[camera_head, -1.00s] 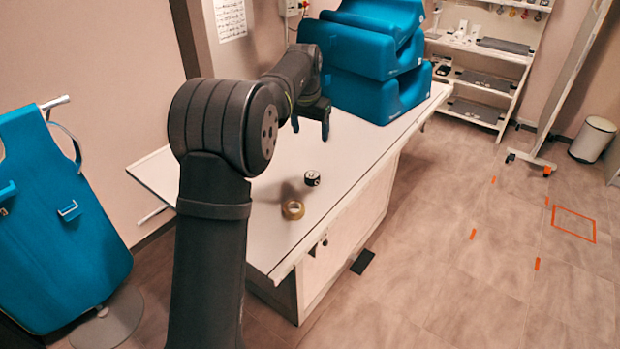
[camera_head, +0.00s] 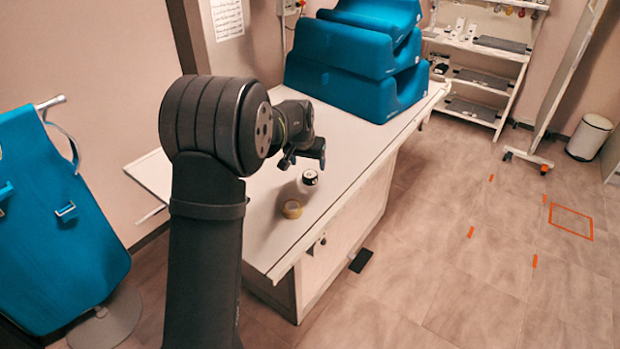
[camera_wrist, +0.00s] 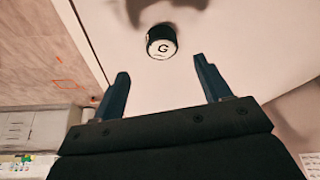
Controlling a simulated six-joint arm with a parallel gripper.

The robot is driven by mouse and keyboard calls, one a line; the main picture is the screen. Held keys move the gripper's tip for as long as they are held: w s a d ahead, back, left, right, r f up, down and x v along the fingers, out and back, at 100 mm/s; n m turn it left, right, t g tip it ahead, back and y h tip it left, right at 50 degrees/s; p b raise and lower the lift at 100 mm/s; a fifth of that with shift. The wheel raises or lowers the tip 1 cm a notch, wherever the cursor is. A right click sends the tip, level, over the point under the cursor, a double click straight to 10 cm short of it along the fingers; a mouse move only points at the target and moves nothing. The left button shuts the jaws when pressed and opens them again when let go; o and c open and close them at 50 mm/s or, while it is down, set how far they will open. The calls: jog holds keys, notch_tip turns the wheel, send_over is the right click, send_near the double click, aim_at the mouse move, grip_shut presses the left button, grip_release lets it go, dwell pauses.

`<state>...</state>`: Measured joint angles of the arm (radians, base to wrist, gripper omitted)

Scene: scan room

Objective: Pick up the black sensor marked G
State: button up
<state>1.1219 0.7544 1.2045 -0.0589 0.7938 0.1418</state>
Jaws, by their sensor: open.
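The black sensor (camera_head: 310,177) is a small round black piece with a white face, standing on the white table (camera_head: 345,150). In the wrist view the sensor (camera_wrist: 162,42) shows a black G on its white face. It lies beyond the fingertips, roughly midway between them and slightly apart from both. My gripper (camera_wrist: 160,68) is open and empty, with its two dark fingers spread wide. In the head view my gripper (camera_head: 304,160) hangs over the table, just above and behind the sensor.
Stacked blue cushions (camera_head: 350,55) fill the table's far end. A blue apron-like item (camera_head: 60,215) hangs on a stand at left. The tabletop right of the sensor is clear.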

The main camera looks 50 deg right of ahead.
aim_at(310, 175)
jog(key=shift+x, duration=3.5)
jog(key=shift+w, duration=0.2)
jog(key=shift+c, duration=0.2)
jog(key=c, duration=1.1)
